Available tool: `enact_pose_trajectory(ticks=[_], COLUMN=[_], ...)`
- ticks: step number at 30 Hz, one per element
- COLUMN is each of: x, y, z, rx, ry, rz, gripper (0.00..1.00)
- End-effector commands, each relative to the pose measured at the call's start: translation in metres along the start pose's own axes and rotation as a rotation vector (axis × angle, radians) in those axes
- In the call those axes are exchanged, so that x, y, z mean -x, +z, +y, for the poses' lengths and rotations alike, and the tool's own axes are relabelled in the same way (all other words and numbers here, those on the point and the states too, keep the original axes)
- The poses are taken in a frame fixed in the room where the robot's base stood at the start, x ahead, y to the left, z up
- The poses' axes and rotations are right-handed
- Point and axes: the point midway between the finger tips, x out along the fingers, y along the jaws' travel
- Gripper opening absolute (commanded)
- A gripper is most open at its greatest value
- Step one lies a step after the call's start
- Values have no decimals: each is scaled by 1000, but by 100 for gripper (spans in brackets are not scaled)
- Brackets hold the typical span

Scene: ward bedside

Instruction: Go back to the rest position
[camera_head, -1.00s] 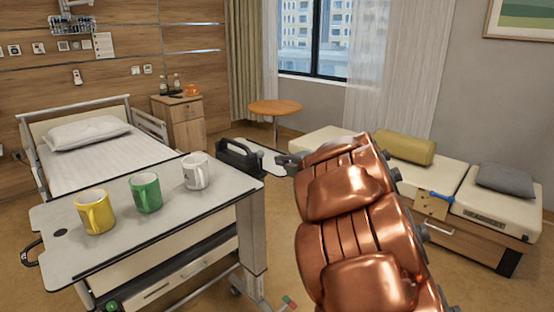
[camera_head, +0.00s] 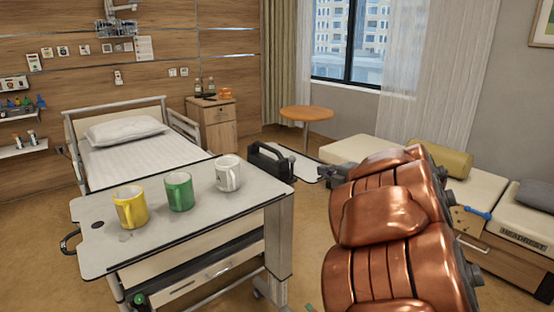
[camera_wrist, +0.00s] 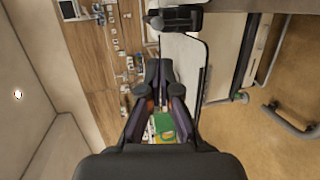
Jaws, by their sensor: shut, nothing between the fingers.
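My gripper (camera_wrist: 159,74) shows in the wrist view with its dark fingers drawn together at the tips and nothing held. In the head view my copper-coloured arm fills the lower right. Only a small dark part near its far end shows there, and the fingers cannot be made out. The gripper is apart from the mugs. A yellow mug (camera_head: 130,208), a green mug (camera_head: 179,191) and a white mug (camera_head: 228,174) stand upright in a row on the overbed table (camera_head: 160,250).
The bed (camera_head: 140,155) stands behind the overbed table. A black object (camera_head: 268,163) sits by a white surface beyond it. A bedside cabinet (camera_head: 217,128) and round table (camera_head: 306,113) stand at the back. A cream bench (camera_head: 365,150) with cushions lies right, behind my arm. Floor shows at left.

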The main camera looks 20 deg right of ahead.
Motion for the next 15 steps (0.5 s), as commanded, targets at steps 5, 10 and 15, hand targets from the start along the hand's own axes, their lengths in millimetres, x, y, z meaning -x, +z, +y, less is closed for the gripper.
enact_pose_trajectory(ticks=[5, 10, 15], x=[1, 12, 38], y=[4, 25, 49], z=[4, 16, 13], rx=[-15, -102, -267], ry=[4, 9, 1], rz=[-31, -189, -399], gripper=[0, 0, 0])
